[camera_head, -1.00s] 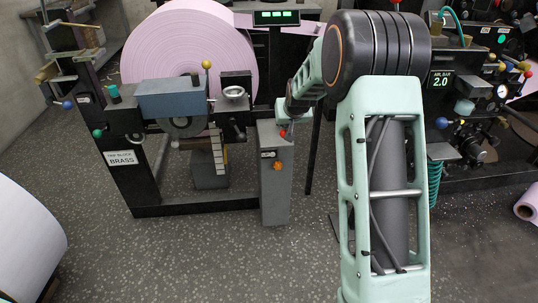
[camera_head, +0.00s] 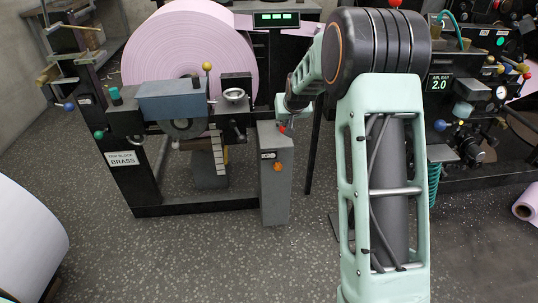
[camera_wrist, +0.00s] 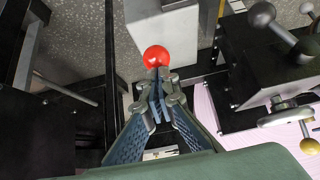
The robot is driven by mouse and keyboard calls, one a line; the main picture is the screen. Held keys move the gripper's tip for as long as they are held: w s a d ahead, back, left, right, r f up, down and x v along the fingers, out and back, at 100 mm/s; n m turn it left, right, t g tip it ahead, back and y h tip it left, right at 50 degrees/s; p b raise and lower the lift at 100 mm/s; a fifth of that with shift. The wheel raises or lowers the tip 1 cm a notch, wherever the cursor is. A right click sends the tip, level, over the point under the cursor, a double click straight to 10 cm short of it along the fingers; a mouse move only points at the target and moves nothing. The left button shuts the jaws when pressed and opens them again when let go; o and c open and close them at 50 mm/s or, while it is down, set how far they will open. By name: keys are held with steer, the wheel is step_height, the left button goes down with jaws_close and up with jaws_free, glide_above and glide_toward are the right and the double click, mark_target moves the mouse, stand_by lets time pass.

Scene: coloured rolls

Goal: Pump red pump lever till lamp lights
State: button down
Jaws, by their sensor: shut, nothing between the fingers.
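The red ball knob (camera_wrist: 156,56) of the pump lever shows in the wrist view just beyond my fingertips; its rod is hidden. My gripper (camera_wrist: 159,76) is shut, with nothing between the fingers, its tips at or touching the knob's near edge. In the head view a little of the red knob (camera_head: 282,129) shows at the top of a grey post (camera_head: 276,195), below my wrist. A round orange piece (camera_head: 278,167), possibly the lamp, sits on the post's front; I cannot tell if it is lit.
Left of the post stands a black machine frame (camera_head: 122,180) with a blue-grey block (camera_head: 172,100) and a big pink roll (camera_head: 190,45). Another machine with an air bar display (camera_head: 440,82) stands at the right.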

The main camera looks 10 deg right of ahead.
steer(key=shift+w+r+p, duration=0.25)
steer(key=shift+r+p, duration=0.8)
steer(key=shift+r, duration=0.65)
steer(key=shift+w+r+p, duration=0.2)
steer(key=shift+r+p, duration=0.85)
steer(key=shift+r, duration=0.65)
steer(key=s+a+r+m+g+y+p, duration=0.1)
steer(key=s+a+r+g+y, duration=0.15)
steer(key=s+a+r, duration=0.65)
steer(key=s+a+r+m+g+y, duration=0.2)
steer(key=s+a+r+y, duration=0.3)
steer(key=s, duration=0.9)
steer(key=s+a+r+m+g+y+p, duration=0.1)
steer(key=s+a+r+g+y, duration=0.3)
steer(key=s+r, duration=0.55)
steer(key=s+d+f+n+t+h+b, duration=0.2)
steer(key=s+d+f+n+t+h, duration=0.3)
steer(key=s+d+f+h, duration=0.75)
steer(key=d+r+m+t+y+p, duration=0.1)
steer(key=d+r+p, duration=0.2)
steer(key=r+p, duration=2.6)
steer(key=shift+s+d, duration=0.2)
steer(key=shift+s, duration=0.2)
